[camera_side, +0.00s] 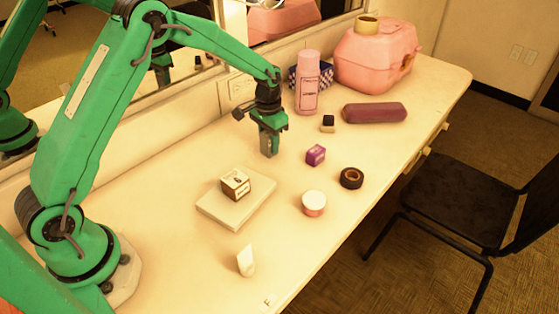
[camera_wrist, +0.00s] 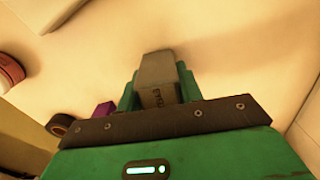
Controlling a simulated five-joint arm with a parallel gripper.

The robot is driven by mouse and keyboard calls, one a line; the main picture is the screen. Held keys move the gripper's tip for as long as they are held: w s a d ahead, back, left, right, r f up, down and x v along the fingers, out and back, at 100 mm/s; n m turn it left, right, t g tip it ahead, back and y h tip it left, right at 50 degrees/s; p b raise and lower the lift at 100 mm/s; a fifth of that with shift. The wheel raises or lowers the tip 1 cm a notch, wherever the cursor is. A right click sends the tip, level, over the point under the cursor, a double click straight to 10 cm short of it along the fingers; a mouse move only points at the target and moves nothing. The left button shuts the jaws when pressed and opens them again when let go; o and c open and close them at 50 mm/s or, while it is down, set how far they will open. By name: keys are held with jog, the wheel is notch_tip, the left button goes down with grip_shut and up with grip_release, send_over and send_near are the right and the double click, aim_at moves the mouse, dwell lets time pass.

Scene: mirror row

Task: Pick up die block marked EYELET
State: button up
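A grey die block (camera_side: 268,142) is between the fingers of my gripper (camera_side: 269,130) in the side view, towards the mirror side of the table. In the wrist view the grey block (camera_wrist: 157,68) sits between the two green fingers of my gripper (camera_wrist: 158,88), with one finger against each side. Dark lettering on its near face is partly readable and looks like the start of EYELET. My gripper is shut on the block. The block hangs down from the fingers; I cannot tell whether its lower end touches the table.
A white slab (camera_side: 220,213) carries a small marked box (camera_side: 235,184). A purple box (camera_side: 316,155), black tape roll (camera_side: 351,178), round jar (camera_side: 314,203) and white wedge (camera_side: 246,260) stand nearer the front edge. A pink bottle (camera_side: 307,85), maroon case (camera_side: 374,112) and pink carrier (camera_side: 375,60) stand behind.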

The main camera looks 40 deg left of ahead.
jog(key=c, duration=0.5)
jog(key=shift+r, duration=0.1)
jog(key=shift+r, duration=0.75)
notch_tip(320, 180, up, 2)
jog(key=shift+r, duration=0.2)
jog(key=s+d+r, duration=0.2)
jog(key=d, duration=0.1)
jog(key=s+d+r, duration=0.2)
jog(key=d, duration=0.1)
jog(key=s+d+r, duration=0.1)
jog(key=d+r, duration=0.2)
jog(key=d, duration=0.1)
jog(key=shift+s+d, duration=0.1)
jog(key=shift+s, duration=0.3)
